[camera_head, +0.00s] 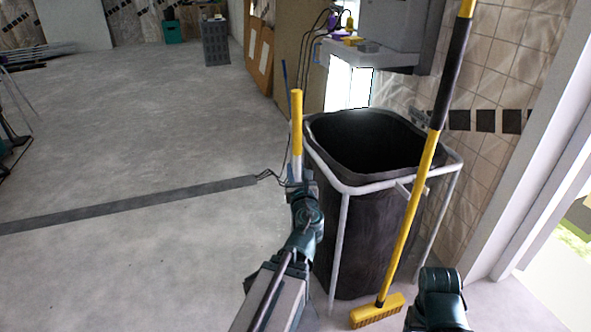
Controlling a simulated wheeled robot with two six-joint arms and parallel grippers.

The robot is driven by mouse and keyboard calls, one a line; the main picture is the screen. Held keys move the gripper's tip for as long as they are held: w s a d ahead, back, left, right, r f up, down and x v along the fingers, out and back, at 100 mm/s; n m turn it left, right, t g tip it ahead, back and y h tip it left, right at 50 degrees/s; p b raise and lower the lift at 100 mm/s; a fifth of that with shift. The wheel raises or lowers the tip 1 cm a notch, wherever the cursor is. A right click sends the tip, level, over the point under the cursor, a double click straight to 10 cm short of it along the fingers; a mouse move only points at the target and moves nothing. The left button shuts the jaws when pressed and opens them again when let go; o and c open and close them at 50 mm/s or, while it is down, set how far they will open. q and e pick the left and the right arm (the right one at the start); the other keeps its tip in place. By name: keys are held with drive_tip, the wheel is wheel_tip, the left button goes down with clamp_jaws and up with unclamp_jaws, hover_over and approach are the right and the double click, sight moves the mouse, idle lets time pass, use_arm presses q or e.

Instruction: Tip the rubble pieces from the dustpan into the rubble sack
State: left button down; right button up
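The rubble sack (370,230) is a black bag hung open in a white tube frame, right of centre. Its inside is dark and I cannot see any pieces in it. My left gripper (299,186) is just left of the sack frame, below the rim. A yellow and white pole (297,125) stands up right at this gripper. It may be the dustpan's handle, but no pan or rubble piece shows. My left wrist hides the fingers, so I cannot tell their grip. My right arm shows at the lower right, its fingers out of sight.
A yellow broom (377,310) stands tilted before the sack, its handle crossing the frame. A tiled wall (507,60) and doorway are at right. A work shelf (365,55) is behind the sack. A dark floor strip (130,205) crosses the left floor, which is mostly clear.

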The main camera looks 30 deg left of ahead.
sight(296, 141)
use_arm(q)
drive_tip(key=shift+m, duration=0.6)
drive_tip(key=shift+r+p, duration=4.8)
drive_tip(key=shift+r, duration=0.05)
